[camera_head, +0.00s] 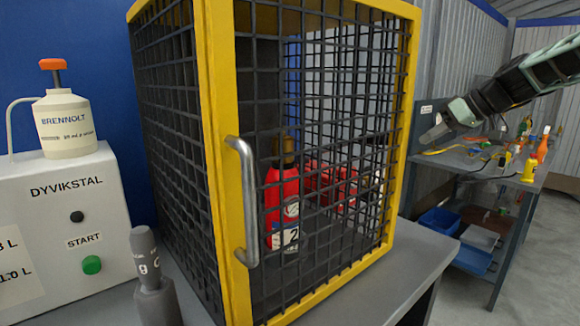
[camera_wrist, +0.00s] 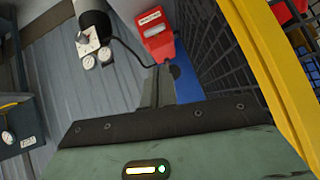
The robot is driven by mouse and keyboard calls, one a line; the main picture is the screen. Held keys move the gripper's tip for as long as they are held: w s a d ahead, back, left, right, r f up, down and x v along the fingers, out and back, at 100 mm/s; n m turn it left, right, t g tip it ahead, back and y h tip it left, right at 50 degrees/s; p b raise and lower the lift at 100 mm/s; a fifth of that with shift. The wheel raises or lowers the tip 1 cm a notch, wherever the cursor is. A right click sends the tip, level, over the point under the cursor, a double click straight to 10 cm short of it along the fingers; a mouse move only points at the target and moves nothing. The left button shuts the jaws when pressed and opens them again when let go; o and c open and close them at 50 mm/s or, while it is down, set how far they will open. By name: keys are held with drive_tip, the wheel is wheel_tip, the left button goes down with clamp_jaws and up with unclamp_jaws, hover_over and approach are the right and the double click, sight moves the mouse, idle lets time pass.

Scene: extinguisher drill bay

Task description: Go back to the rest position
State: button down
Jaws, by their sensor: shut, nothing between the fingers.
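My gripper (camera_head: 434,133) is at the right of the head view, raised in front of the workbench and to the right of the yellow-framed mesh cage (camera_head: 222,160). Its fingers are together and hold nothing. In the wrist view the closed fingers (camera_wrist: 158,88) point toward a corrugated wall, with the yellow cage frame (camera_wrist: 270,70) along the right side. The cage door is closed, with a grey handle (camera_head: 243,200) on its front. A red extinguisher (camera_head: 283,205) with a label stands upright inside, seen through the mesh.
A grey machine (camera_head: 75,215) with a green START button and a white BRENNOLT bottle (camera_head: 65,125) on top stands at left. A dark grey cylinder (camera_head: 152,280) stands before the cage. Blue bins (camera_head: 440,220) sit below.

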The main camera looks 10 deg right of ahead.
drive_tip(key=s+a+f+m+g+h, duration=0.1)
drive_tip(key=s+a+f+g+h, duration=0.15)
drive_tip(key=s+f, duration=0.3)
drive_tip(key=s+a+f+m+g+h, duration=0.1)
drive_tip(key=s+a+f+m, duration=0.1)
drive_tip(key=s+a+f, duration=0.35)
drive_tip(key=s+f+m+h, duration=0.1)
drive_tip(key=s+f+h, duration=0.1)
drive_tip(key=s+f, duration=0.45)
drive_tip(key=s+f+m+h, duration=0.15)
drive_tip(key=s+f, duration=0.25)
drive_tip(key=s, duration=0.6)
drive_tip(key=s+a+r+n+g+p, duration=0.1)
drive_tip(key=s+a+r+n+p, duration=0.2)
drive_tip(key=a, duration=0.6)
drive_tip(key=s+a+r+n+g+y+p, duration=0.1)
drive_tip(key=s+a+r+n+g+p, duration=0.1)
drive_tip(key=s+a+r+n+p, duration=0.2)
drive_tip(key=s+a+r+p, duration=0.1)
drive_tip(key=s+a+r, duration=0.2)
drive_tip(key=s+a, duration=0.2)
drive_tip(key=shift+s+a, duration=0.15)
drive_tip(key=shift+s, duration=0.6)
